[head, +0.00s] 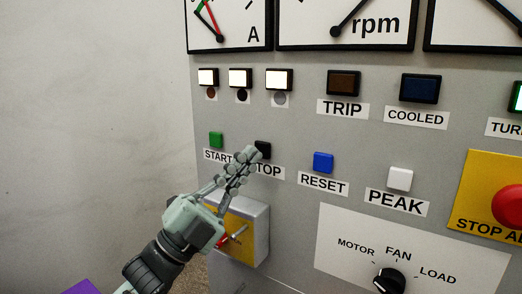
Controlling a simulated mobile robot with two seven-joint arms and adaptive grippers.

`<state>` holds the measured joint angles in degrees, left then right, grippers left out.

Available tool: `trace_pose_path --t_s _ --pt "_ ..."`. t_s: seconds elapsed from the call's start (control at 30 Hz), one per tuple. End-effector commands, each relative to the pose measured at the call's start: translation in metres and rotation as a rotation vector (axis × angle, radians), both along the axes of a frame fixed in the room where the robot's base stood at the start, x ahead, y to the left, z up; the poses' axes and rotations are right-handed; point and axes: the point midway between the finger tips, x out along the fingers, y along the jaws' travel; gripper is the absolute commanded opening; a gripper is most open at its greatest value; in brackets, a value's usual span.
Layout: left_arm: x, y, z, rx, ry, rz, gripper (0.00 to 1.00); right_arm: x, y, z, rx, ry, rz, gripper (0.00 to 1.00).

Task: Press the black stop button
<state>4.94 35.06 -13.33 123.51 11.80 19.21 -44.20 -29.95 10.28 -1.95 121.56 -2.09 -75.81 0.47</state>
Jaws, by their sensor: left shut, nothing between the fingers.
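The black stop button (263,149) is on the grey panel, to the right of the green start button (216,140). Its label (270,171) reads "TOP", with the first letter hidden behind my gripper. My left gripper (249,155) is shut and empty. Its fingertips overlap the lower left of the black button in the head view. I cannot tell whether they touch it. My right gripper is out of view.
A blue reset button (323,162) and a white peak button (400,179) are to the right. A red mushroom button (508,206) sits on a yellow plate at the right edge. A grey box with a yellow face (259,229) juts out behind my left gripper.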

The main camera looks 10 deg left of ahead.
Motion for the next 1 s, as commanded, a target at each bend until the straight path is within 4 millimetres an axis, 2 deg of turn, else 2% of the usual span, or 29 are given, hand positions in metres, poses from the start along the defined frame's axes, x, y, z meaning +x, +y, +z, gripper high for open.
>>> trace_pose_path --t_s 0.17,0.63,1.0 --pt "-0.003 0.001 0.000 0.001 -0.001 0.001 0.00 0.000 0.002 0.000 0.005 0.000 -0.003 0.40" --pt "-0.043 0.016 -0.001 0.000 0.001 0.001 0.00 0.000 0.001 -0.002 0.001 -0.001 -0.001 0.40" --pt "-0.047 0.017 0.000 0.001 -0.001 0.000 0.00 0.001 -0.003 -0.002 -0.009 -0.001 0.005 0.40"
